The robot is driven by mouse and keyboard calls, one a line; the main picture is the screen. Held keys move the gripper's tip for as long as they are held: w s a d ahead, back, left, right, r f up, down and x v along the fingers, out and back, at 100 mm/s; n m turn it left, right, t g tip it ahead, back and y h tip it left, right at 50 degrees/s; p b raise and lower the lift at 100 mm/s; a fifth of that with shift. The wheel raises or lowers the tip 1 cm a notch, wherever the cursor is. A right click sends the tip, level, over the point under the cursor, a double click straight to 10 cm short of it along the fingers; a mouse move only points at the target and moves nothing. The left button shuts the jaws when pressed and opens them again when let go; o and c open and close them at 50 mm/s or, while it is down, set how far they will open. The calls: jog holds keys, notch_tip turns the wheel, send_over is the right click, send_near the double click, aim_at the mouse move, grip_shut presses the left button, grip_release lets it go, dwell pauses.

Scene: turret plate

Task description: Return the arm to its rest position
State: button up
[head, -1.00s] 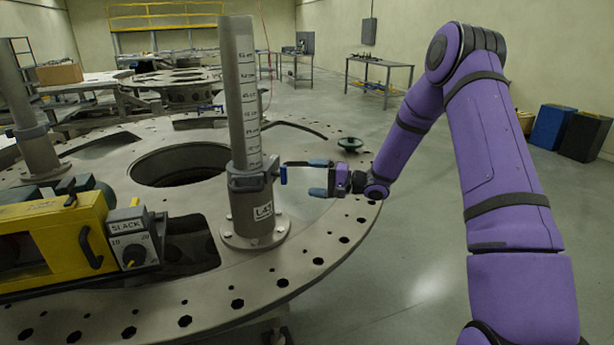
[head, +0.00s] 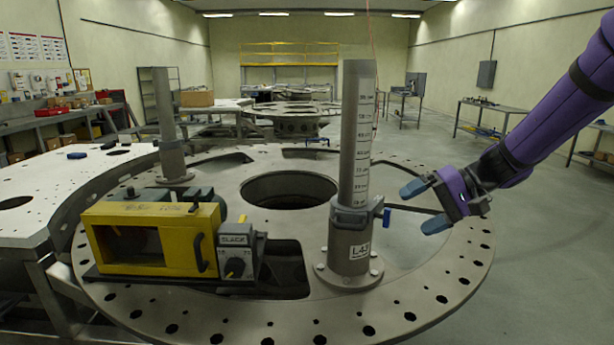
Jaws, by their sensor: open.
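My purple arm (head: 565,115) comes in from the upper right. My gripper (head: 416,206) is open and empty, its two blue-grey fingertips apart and pointing left. The post stands upright on the round turret plate (head: 420,270).
A yellow box unit (head: 150,238) with a SLACK dial (head: 235,255) sits on the plate's left. A second post (head: 167,125) stands behind it. The plate has a large round opening (head: 290,190). Open floor (head: 540,270) lies to the right.

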jog(key=s+d+r+t+h, duration=0.1)
jog(key=s+d+r+h, duration=0.1)
jog(key=s, duration=0.6)
jog(key=s+d+r+t+h, duration=0.1)
jog(key=s+d+r+h, duration=0.2)
jog(key=s, duration=0.6)
jog(key=s+d+r+t+h, duration=0.2)
jog(key=s+h, duration=0.4)
jog(key=s, duration=0.3)
jog(key=shift+d+r+n, duration=0.2)
jog(key=shift+r+n, duration=0.2)
jog(key=shift+r, duration=0.25)
